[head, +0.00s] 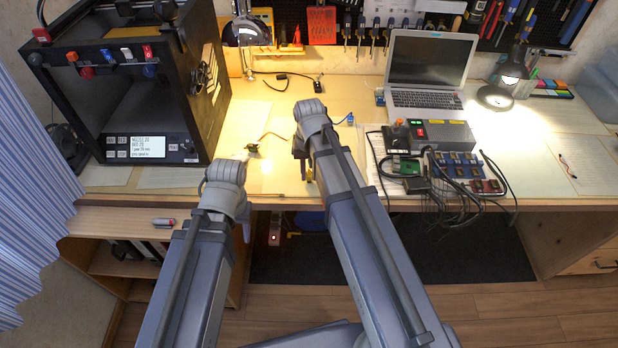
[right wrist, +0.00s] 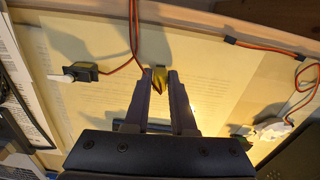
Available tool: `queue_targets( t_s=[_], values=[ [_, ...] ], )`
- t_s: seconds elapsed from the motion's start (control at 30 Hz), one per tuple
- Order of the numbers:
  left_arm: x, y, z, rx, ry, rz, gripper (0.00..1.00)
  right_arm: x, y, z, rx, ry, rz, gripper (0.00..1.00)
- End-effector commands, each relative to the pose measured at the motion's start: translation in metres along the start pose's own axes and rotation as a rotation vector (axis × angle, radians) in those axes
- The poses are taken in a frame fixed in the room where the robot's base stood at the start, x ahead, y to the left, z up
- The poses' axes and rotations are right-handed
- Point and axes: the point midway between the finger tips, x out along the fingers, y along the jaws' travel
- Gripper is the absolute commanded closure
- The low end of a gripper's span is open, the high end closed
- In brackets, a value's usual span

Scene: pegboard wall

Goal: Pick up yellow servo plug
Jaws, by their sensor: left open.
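The yellow servo plug (right wrist: 159,78) sits between the fingertips of my right gripper (right wrist: 160,76) in the right wrist view. Both fingertips appear to touch its sides. A red and dark wire (right wrist: 136,40) runs from near the plug to the top of that view. In the head view my right gripper (head: 302,160) is over the desk's front part, largely hidden by its own arm. A small yellow patch shows beside it. My left gripper (head: 244,232) is mostly hidden behind its wrist, near the desk's front edge, with no object seen in it.
A dark servo (right wrist: 85,72) and a pale servo (right wrist: 268,132) lie on either side in the wrist view. The 3D printer (head: 130,85) stands left. The laptop (head: 428,75), grey box (head: 445,136) and cables stand right. Papers cover the middle of the desk.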

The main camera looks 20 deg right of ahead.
Motion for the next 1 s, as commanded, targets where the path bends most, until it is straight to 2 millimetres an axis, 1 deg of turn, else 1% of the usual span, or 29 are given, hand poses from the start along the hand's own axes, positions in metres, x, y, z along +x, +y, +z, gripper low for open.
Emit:
queue_targets(
  t_s=[0.03,0.17,0.2,0.77,0.87,1.0],
  values=[
    [0.0,0.0,0.0,0.0,0.0,0.0,0.5,0.0,0.0,0.0,0.0,0.0,0.0,0.83],
    [0.0,0.0,0.0,0.0,0.0,0.0,0.5,0.0,0.0,0.0,0.0,0.0,0.0,0.98],
    [0.0,0.0,0.0,0.0,0.0,0.0,0.5,0.0,0.0,0.0,0.0,0.0,0.0,1.0],
    [-0.001,0.0,0.0,0.0,0.0,0.0,0.5,-0.001,0.0,0.0,0.0,0.0,0.0,1.0],
    [-0.006,-0.001,0.0,0.0,0.0,0.0,0.5,-0.006,0.0,0.0,0.0,0.0,0.0,1.0],
    [-0.017,-0.002,0.001,0.0,0.0,0.0,0.5,-0.017,0.0,0.0,0.0,0.0,0.0,1.0]
  ],
)
